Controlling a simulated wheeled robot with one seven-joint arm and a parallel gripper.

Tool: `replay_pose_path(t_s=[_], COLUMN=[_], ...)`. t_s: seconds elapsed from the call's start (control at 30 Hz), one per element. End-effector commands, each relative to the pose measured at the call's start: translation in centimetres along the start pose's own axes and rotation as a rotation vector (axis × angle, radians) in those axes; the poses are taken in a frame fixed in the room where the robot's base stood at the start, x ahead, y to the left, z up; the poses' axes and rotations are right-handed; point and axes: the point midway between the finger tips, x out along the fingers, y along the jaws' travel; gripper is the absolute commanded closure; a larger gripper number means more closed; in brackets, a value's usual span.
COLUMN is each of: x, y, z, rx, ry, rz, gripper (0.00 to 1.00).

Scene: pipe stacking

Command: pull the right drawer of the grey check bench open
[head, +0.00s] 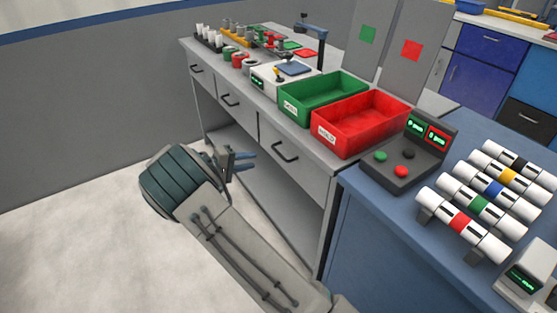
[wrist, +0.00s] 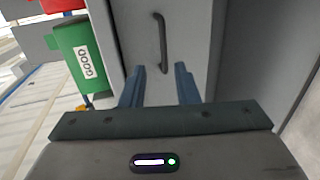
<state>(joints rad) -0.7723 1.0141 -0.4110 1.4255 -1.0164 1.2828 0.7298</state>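The grey check bench (head: 262,108) has a row of drawers with dark bar handles along its front. The right drawer (head: 297,172) looks closed, flush with the front, and its dark handle (head: 285,152) sits below the red and green bins. My gripper (head: 252,160) is left of that handle, in front of the bench, with blue fingers apart and nothing held. In the wrist view, my gripper (wrist: 156,72) points at a grey drawer front with a dark handle (wrist: 162,42). The handle lies ahead, beyond the fingertips, and appears untouched.
A green bin (head: 322,100) labelled GOOD and a red bin (head: 362,125) stand on the bench top. A blue bench (head: 385,225) with a control box (head: 400,165) and several banded pipes adjoins on the right. The floor (head: 75,250) at left is clear.

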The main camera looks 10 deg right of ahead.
Motion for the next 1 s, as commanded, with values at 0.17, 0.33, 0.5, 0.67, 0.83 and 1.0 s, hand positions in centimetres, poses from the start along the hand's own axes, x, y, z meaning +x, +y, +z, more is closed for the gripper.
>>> replay_pose_path(t_s=[0.17,0.33,0.5,0.67,0.83,1.0], x=[-0.4,1.3,4.8,8.2,11.1,12.7], y=[-1.2,-1.1,-1.0,-0.9,-0.7,-0.6], z=[-0.9,-1.0,-1.1,-1.2,-1.3,-1.4], rx=[0.0,0.001,-0.001,-0.001,0.0,0.0], ry=[0.031,0.03,0.029,0.03,0.031,0.032], rz=[0.047,0.051,0.049,0.049,0.048,0.048], gripper=[0.72,0.72,0.72,0.72,0.72,0.72])
